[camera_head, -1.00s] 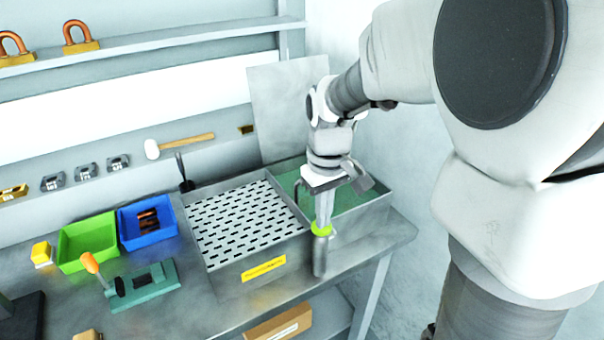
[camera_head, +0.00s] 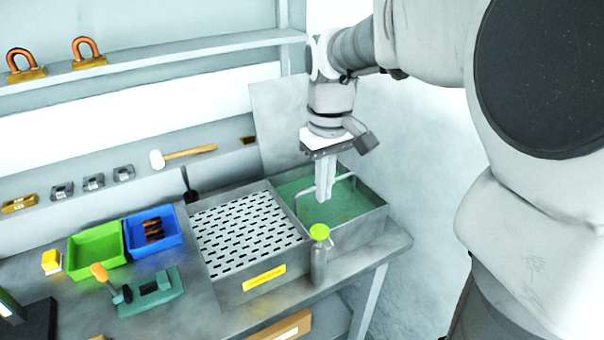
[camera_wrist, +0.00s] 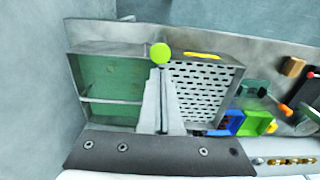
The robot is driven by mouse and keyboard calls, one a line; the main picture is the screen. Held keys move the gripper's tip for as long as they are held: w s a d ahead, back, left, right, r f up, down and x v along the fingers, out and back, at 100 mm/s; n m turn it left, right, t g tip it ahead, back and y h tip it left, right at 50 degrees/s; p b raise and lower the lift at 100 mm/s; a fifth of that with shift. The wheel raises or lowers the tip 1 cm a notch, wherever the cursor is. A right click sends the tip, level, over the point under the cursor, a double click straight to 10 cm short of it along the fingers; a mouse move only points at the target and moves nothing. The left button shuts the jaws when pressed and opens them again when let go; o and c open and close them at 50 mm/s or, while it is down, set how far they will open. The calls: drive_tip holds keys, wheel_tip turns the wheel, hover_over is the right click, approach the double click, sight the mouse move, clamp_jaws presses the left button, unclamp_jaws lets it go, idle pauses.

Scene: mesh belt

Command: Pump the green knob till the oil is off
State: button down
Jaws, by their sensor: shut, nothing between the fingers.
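The green knob (camera_head: 320,232) tops a grey upright cylinder (camera_head: 318,264) at the front wall of the washing tank. The knob also shows in the wrist view (camera_wrist: 160,53), just beyond my fingertips. My gripper (camera_head: 322,199) points down with its fingers shut and empty. In the head view its tips are a little above the knob, with a visible gap. The tank has a slotted grate (camera_head: 240,225) on the left and a green-floored basin (camera_head: 355,205) on the right. A grey bent bar (camera_head: 342,178) crosses the basin, partly behind my fingers. I cannot make out oil on any part.
Left of the tank are a blue bin (camera_head: 168,247) with copper-coloured parts, a green bin (camera_head: 92,262) and a teal clamp fixture (camera_head: 148,296). A mallet (camera_head: 180,156) lies on the ledge behind. A grey panel (camera_head: 275,120) stands behind the basin.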

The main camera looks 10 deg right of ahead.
wheel_tip(320, 180, up, 3)
drive_tip(key=shift+r, duration=0.1)
idle(1.4)
